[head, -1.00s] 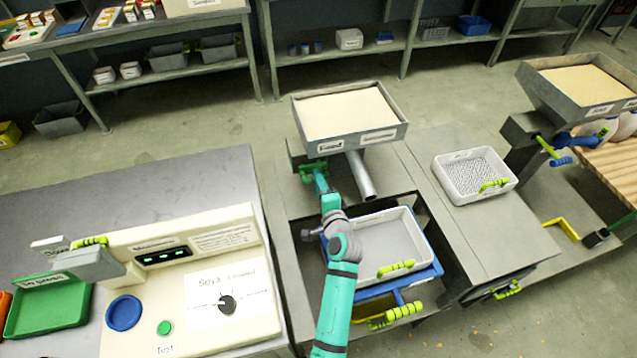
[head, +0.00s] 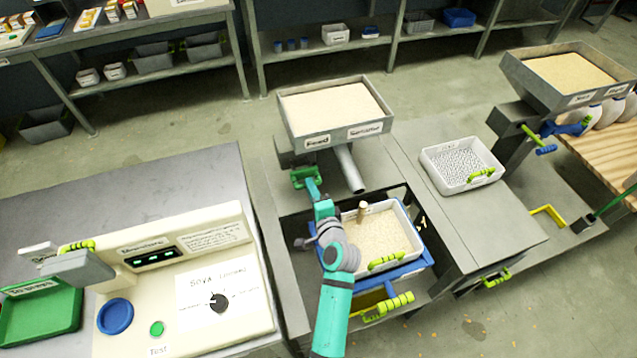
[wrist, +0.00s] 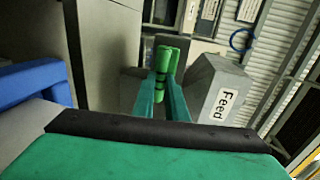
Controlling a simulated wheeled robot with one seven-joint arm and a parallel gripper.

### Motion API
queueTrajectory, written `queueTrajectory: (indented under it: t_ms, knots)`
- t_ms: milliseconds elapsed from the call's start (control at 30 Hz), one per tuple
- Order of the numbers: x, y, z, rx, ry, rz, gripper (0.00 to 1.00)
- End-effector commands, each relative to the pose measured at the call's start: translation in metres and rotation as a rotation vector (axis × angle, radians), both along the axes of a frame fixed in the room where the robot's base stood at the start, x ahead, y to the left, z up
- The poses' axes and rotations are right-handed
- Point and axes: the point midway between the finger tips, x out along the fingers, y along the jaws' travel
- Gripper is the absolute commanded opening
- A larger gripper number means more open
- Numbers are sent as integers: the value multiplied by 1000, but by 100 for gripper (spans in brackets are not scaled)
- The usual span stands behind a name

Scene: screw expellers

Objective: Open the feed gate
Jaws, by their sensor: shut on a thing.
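The feed hopper (head: 335,110), a grey tray labelled "Feed" and full of pale meal, stands on the middle machine. The green feed gate handle (head: 303,178) is below its front left corner. My gripper (head: 311,185) is shut on this handle, and its fingers partly hide it. In the wrist view, the green handle (wrist: 166,62) is between the fingertips of my gripper (wrist: 163,88). The hopper's "Feed" label (wrist: 227,105) is to the right. Below, a white tray (head: 413,240) holds a layer of pale grain, with a narrow tan column (head: 362,211) at its back.
A control panel (head: 180,285) with a dial and a green tray (head: 40,308) are on the left. A second hopper (head: 570,75) stands at the right.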

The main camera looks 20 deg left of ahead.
Motion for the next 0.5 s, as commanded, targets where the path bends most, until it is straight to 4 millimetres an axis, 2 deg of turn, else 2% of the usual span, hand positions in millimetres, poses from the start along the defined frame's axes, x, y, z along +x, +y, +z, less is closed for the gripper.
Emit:
queueTrajectory:
  t_ms: [233, 267, 333, 500]
  knots:
    - [-1, 1, -1, -1, 0, 2, 0]
    - [-1, 1, -1, -1, 0, 2, 14]
    - [-1, 2, -1, -1, 1, 3, 31]
    - [-1, 2, 0, -1, 1, 4, 31]
